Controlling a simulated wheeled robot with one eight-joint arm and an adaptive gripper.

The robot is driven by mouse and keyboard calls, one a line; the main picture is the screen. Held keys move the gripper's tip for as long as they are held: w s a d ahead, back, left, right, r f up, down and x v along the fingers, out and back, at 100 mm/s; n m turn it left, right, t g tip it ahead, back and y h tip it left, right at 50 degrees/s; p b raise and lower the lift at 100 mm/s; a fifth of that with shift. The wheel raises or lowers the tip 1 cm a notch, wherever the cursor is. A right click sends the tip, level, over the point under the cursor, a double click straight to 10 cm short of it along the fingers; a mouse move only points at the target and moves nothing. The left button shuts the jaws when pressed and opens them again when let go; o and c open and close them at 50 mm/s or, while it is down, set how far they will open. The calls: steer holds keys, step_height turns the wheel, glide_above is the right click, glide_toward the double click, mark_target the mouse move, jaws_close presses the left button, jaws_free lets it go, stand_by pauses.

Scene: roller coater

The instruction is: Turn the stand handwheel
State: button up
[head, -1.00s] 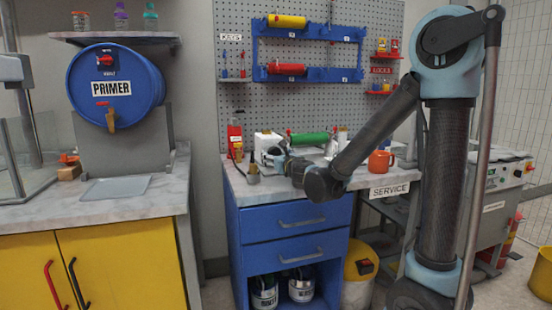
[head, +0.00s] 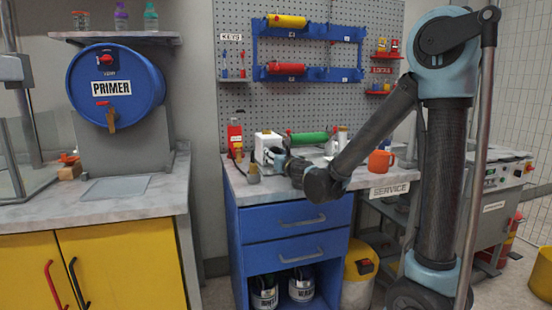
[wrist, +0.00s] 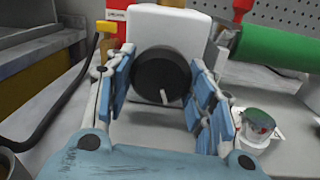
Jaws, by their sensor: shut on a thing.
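The stand handwheel (wrist: 163,75) is a round black knob with a pale mark on its face, seen in the wrist view. It sits on the front of a white block-like stand (wrist: 197,36), which also shows on the service bench in the head view (head: 267,143). My gripper (wrist: 165,84) has its blue-padded fingers on both sides of the handwheel, shut on it. In the head view the arm hides the handwheel.
A green roller (wrist: 275,48) lies right of the stand. A small cup (wrist: 258,127) stands near the right finger. A black hose (wrist: 62,95) curves on the left. An orange mug (head: 381,162) stands farther right on the bench (head: 240,187).

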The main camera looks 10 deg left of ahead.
steer(key=shift+w+m, duration=0.1)
steer(key=shift+m, duration=1.2)
steer(key=o, duration=1.1)
steer(key=shift+c, duration=0.2)
steer(key=v, duration=1.2)
steer(key=shift+f, duration=0.15)
